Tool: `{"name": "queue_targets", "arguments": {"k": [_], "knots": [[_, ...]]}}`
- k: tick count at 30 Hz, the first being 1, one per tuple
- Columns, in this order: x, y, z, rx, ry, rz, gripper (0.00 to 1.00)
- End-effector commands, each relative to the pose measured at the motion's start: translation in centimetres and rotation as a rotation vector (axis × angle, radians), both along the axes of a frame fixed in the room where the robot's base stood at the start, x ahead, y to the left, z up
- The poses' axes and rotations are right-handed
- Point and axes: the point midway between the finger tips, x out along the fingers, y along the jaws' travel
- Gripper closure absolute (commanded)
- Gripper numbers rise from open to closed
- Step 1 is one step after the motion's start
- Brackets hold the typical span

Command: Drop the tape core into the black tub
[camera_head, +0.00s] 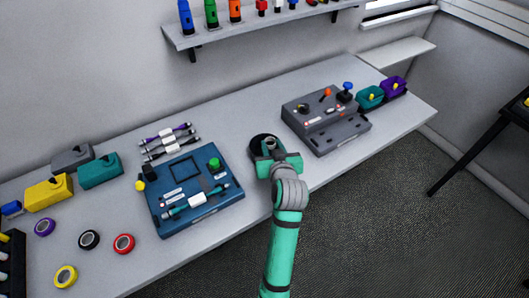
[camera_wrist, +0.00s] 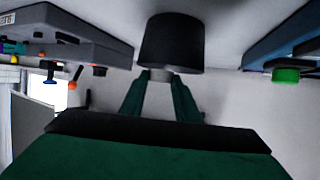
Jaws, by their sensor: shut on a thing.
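My gripper (camera_head: 272,156) is over the front edge side of the table, at the black tub (camera_head: 256,141). Its fingers are shut on the tape core (camera_head: 271,143), a small pale ring-like piece. In the wrist view the tape core (camera_wrist: 160,75) shows as a light grey piece between the fingertips (camera_wrist: 160,88). The black tub (camera_wrist: 172,42) is a dark cylinder just beyond the fingertips there. The core appears close to the tub's rim; I cannot tell whether it is above or inside it. My gripper hides part of the tub in the head view.
A blue board (camera_head: 180,215) with a green knob lies left of the tub. A grey control box (camera_head: 325,125) with knobs stands to the right. Tape rolls, including a red one (camera_head: 124,244), lie at the left. A shelf (camera_head: 260,28) hangs at the back.

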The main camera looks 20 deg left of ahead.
Motion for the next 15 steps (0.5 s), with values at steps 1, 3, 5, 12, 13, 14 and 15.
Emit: {"name": "queue_targets", "arguments": {"k": [1, 3, 5, 12, 13, 14, 15], "knots": [[0.0, -0.06, -0.23, 0.0, 0.0, -0.001, 0.91], [0.01, -0.1, -0.38, 0.0, 0.0, -0.001, 0.91], [0.01, -0.13, -0.44, 0.0, 0.001, -0.002, 0.91], [0.02, -0.17, -0.44, 0.0, 0.0, -0.002, 0.61], [0.03, -0.18, -0.43, 0.0, 0.0, -0.002, 0.54], [0.03, -0.18, -0.43, 0.0, 0.0, -0.002, 0.49], [0.03, -0.18, -0.43, 0.0, 0.0, -0.002, 0.49]]}}
